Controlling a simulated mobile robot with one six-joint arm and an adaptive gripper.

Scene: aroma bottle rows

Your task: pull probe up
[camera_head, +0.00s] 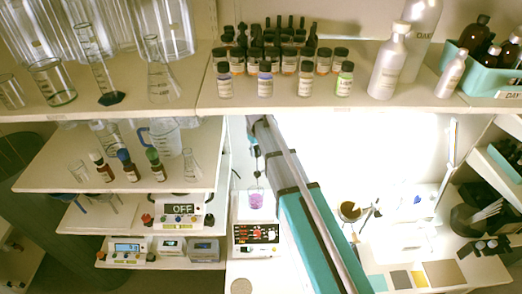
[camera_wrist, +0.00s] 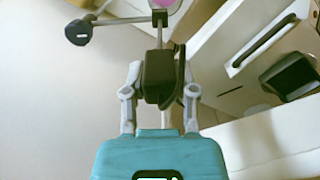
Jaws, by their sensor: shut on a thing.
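The probe has a black block-shaped body (camera_wrist: 158,72) between the two grey fingers of my gripper (camera_wrist: 160,92) in the wrist view. A thin grey stem runs from the body toward a pink round patch (camera_wrist: 166,4) at the top edge. In the head view the thin dark probe (camera_head: 257,165) hangs below the end of my arm, above a small beaker of purple-pink liquid (camera_head: 256,200). I cannot tell if its tip is in the liquid. The beaker stands on a hotplate stirrer (camera_head: 256,234). My gripper is mostly hidden behind my arm there.
A grey rod with a black knob (camera_wrist: 79,32) lies close beside the probe. The upper shelf (camera_head: 300,103) above carries bottles and glassware. A lower shelf (camera_head: 60,172) with dropper bottles and flasks stands left. Devices, one reading OFF (camera_head: 181,209), sit below it.

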